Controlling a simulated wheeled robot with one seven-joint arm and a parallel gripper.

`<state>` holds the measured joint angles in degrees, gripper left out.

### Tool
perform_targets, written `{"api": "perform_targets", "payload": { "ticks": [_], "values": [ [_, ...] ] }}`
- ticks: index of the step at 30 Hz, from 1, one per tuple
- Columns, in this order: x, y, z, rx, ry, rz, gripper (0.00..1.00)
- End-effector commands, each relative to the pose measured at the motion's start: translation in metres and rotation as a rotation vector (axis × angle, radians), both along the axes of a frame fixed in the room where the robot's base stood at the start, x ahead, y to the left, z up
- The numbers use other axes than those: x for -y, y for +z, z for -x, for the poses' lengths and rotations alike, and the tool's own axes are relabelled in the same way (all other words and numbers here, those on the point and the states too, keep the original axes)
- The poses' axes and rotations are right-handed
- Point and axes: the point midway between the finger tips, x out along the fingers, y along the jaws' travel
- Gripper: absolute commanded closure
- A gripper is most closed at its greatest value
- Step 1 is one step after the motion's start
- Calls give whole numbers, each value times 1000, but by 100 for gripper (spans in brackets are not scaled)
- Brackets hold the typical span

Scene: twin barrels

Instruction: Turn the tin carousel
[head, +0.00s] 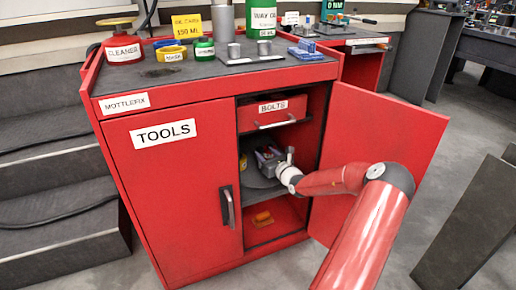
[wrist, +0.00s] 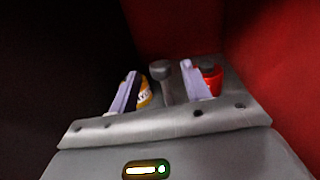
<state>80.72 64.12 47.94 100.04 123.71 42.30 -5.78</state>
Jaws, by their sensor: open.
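The tin carousel (head: 258,182) is a grey round tray inside the right half of the red cabinet, below the drawer. My gripper (head: 266,154) reaches in through the open doorway above it and hides part of it. In the wrist view my gripper (wrist: 159,70) is open, with two pale lavender fingers apart. A grey post with a rounded cap (wrist: 161,70) shows between the fingers; contact cannot be told. A yellow tin (wrist: 145,95) shows by the left finger and a red tin (wrist: 212,80) by the right one. A bit of yellow (head: 243,162) also shows at the compartment's left.
The right cabinet door (head: 385,150) stands open to the right of my arm. The TOOLS door (head: 170,190) is shut. An orange object (head: 262,219) lies on the cabinet floor. Tins and bottles stand on top.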

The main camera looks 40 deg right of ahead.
Motion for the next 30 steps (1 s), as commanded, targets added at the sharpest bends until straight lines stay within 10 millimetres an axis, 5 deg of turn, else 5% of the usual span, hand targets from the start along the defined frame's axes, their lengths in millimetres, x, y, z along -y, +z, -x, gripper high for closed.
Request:
{"api": "perform_targets", "payload": {
  "ticks": [9, 19, 30],
  "values": [
    [4, 0, -43, 1, 1, 0, 52],
    [5, 0, -47, 1, 1, 0, 52],
    [5, 0, -47, 1, 1, 0, 99]
  ]
}}
